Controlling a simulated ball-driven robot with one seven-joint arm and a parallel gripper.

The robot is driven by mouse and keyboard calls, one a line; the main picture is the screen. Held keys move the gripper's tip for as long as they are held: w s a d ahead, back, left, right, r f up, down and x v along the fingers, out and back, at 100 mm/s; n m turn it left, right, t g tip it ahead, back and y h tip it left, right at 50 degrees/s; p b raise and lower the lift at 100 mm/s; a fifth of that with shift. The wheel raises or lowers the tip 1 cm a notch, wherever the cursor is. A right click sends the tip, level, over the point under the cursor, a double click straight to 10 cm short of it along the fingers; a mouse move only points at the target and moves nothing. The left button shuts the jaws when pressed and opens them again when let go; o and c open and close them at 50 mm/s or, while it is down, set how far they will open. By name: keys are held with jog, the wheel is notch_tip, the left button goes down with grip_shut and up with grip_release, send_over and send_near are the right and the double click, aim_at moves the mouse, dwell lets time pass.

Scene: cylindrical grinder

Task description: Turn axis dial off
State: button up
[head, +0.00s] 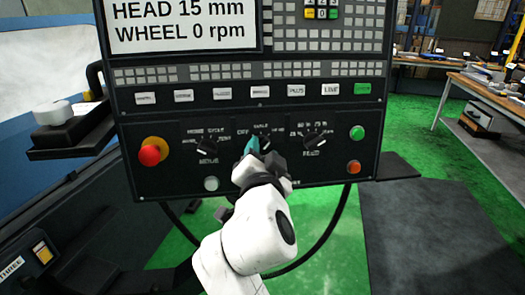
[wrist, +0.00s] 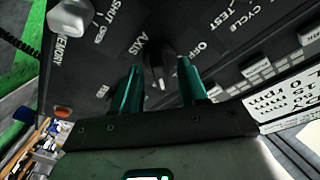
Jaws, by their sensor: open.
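The control panel (head: 330,172) carries three black dials in a row. The middle dial (head: 266,141) is partly hidden behind my gripper (head: 252,146), whose teal fingers reach up to it from below. In the wrist view a black dial (wrist: 160,72) with a white mark sits between the two teal fingers of my gripper (wrist: 162,82). The word AXIS is printed close beside this dial, and OFF is on its other side. The fingers are apart, one on each side of the dial; I cannot tell whether they touch it.
The left dial (head: 207,146) and right dial (head: 315,139) flank the middle one. A red button (head: 149,155) is at the panel's left; green (head: 357,132) and orange (head: 354,167) buttons are at its right. A display (head: 185,28) reads WHEEL 0 rpm. Workbenches stand right.

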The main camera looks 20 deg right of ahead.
jog(key=shift+c, duration=0.4)
grip_shut()
dwell(0.4)
jog(key=n, duration=0.4)
jog(key=shift+d+t+y, duration=0.15)
jog(key=shift+t+y, duration=0.25)
jog(key=n+p, duration=0.1)
jog(key=n, duration=0.2)
jog(key=n+y+p, duration=0.1)
jog(key=n, duration=0.1)
jog(key=shift+d+n+t+y+p, duration=0.1)
jog(key=shift+n+t+y+p, duration=0.2)
jog(key=shift+n+p, duration=0.1)
jog(key=n+y+p, duration=0.1)
jog(key=n+p, duration=0.1)
jog(key=n, duration=0.1)
jog(key=n+p, duration=0.3)
jog(key=shift+d+r+y+p, duration=0.1)
jog(key=shift+r+y+p, duration=0.05)
jog(key=shift+y+p, duration=0.2)
jog(key=n+y+p, duration=0.1)
jog(key=n+p, duration=0.1)
jog(key=n, duration=0.1)
jog(key=shift+p, duration=0.35)
jog(key=shift+f, duration=0.2)
